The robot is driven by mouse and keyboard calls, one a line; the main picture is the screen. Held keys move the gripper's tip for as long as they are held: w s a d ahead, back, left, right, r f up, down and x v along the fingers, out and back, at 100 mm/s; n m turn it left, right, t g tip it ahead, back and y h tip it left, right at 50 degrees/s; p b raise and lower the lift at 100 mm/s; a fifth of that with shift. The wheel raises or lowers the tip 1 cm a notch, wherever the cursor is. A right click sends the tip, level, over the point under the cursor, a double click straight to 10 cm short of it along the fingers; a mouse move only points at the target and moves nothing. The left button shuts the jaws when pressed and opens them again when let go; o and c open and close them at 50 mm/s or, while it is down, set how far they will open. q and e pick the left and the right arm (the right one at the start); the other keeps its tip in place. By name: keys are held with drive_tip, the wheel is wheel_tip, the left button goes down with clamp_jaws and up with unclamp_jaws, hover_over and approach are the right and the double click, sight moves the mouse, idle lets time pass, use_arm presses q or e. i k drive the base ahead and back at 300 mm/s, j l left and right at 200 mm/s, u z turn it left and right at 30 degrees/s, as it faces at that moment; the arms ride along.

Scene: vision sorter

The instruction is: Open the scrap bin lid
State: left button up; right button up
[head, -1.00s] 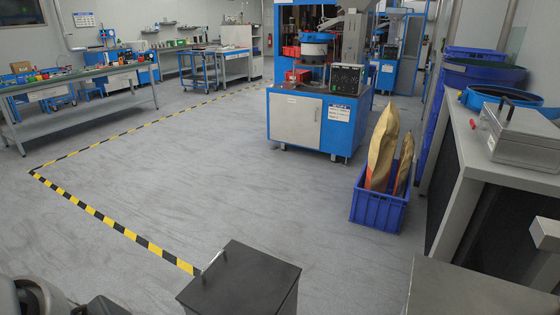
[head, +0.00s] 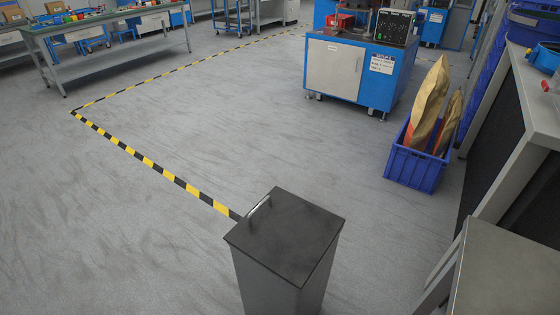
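The scrap bin (head: 268,284) is a dark grey box standing on the floor at the bottom middle of the head view. Its flat black lid (head: 285,236) is shut. A small light metal handle (head: 259,206) sits at the lid's far left edge. Neither of my grippers shows in the head view.
Open grey floor (head: 120,230) lies left of the bin, with a yellow-black tape line (head: 160,172) running up to it. A grey table (head: 505,265) stands at the lower right. A blue crate (head: 415,168) with paper sacks is on the floor behind.

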sight(289, 236)
drive_tip(key=i+j, duration=0.5)
drive_tip(key=j, duration=0.25)
drive_tip(key=i+j, duration=0.2)
drive_tip(key=j, duration=0.15)
